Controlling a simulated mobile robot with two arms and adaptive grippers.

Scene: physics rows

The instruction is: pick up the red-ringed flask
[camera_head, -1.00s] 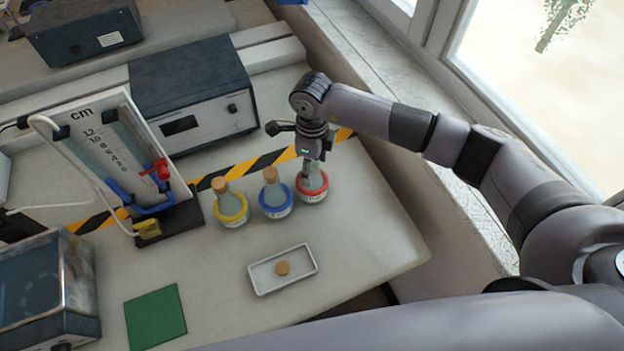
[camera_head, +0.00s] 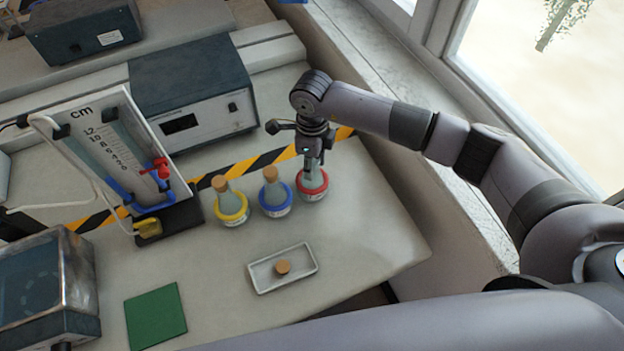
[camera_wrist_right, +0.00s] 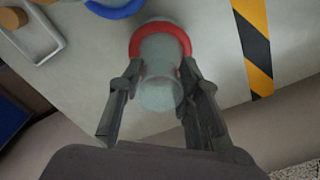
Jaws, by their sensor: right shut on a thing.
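The red-ringed flask (camera_head: 312,188) stands upright on the bench at the right end of a row of flasks. Its neck is partly hidden behind my right gripper (camera_head: 311,168) in the head view. In the right wrist view the flask (camera_wrist_right: 160,88) has an open, uncorked mouth and a red ring around its body. My right gripper (camera_wrist_right: 158,95) is shut on its neck, one finger on each side. My left gripper is not in the head view.
Close on its left stand a blue-ringed flask (camera_head: 275,195) and a yellow-ringed flask (camera_head: 231,203), both corked. A white tray (camera_head: 258,282) holds a loose cork (camera_head: 283,267). A green mat (camera_head: 155,317) lies front left. A manometer stand (camera_head: 120,155) is further left.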

